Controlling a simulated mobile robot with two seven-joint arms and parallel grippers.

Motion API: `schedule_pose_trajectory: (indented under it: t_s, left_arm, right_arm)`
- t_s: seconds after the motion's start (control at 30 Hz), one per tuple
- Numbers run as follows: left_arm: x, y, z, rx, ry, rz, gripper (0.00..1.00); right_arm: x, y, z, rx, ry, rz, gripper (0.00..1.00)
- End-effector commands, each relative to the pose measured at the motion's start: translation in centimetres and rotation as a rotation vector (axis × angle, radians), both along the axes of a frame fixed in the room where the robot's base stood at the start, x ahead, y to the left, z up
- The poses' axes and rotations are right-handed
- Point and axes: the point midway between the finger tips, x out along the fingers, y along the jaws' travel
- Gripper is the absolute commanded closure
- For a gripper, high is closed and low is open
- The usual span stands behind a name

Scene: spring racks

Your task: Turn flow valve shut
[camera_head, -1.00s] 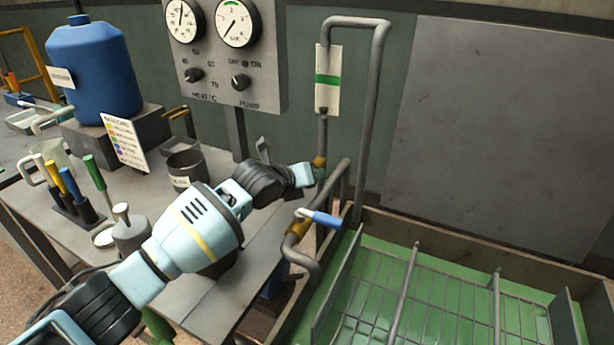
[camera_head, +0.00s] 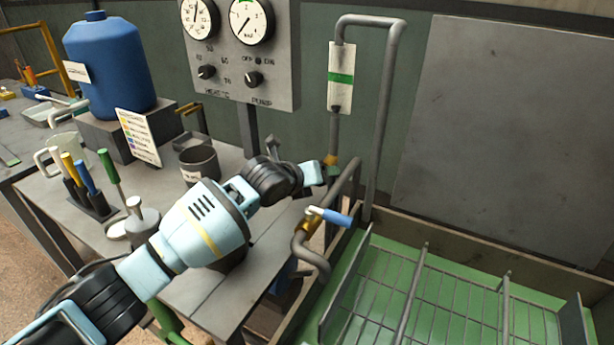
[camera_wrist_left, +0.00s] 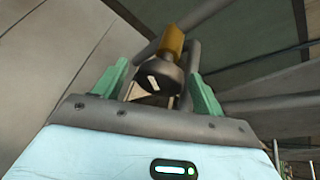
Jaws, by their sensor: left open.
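A black knob with a white mark (camera_wrist_left: 152,82) sits on a brass fitting (camera_wrist_left: 171,42) in the left wrist view. I take this as the flow valve. In the head view the brass fitting (camera_head: 330,160) is below the flow tube with a green band (camera_head: 340,77). My left gripper (camera_head: 320,172) reaches it from the left and hides the knob there. In the left wrist view the open green fingers (camera_wrist_left: 158,82) stand on either side of the knob. I cannot tell whether they touch it. My right gripper is not in view.
A blue-handled valve (camera_head: 329,215) on a bent pipe (camera_head: 300,247) is just below my gripper. A green rack tray (camera_head: 450,300) lies at the right. A dark cup (camera_head: 198,164), a tool holder (camera_head: 90,204) and a blue jug (camera_head: 108,65) stand on the bench behind my arm.

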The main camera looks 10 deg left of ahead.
Motion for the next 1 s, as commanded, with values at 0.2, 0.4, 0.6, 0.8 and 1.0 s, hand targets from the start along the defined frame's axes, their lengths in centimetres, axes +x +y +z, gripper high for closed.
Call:
schedule_pose_trajectory:
  t_s: [0.2, 0.4, 0.6, 0.8, 1.0]
  left_arm:
    - [-2.1, 1.3, 1.5, 0.003, -0.004, 0.000, 0.30]
    - [-4.1, 2.4, 2.6, 0.003, -0.002, 0.002, 0.30]
    - [-5.2, 3.0, 3.1, 0.002, 0.001, 0.003, 0.30]
    - [-5.4, 3.1, 3.1, 0.003, 0.002, 0.003, 0.30]
    - [-5.4, 3.1, 3.1, 0.001, 0.002, 0.004, 0.30]
  right_arm:
    - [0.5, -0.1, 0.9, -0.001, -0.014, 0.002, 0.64]
    - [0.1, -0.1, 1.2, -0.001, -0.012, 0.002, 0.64]
    - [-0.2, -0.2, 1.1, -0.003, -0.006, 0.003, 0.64]
    - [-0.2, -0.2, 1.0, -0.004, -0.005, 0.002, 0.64]
    - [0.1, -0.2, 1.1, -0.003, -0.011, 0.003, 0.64]
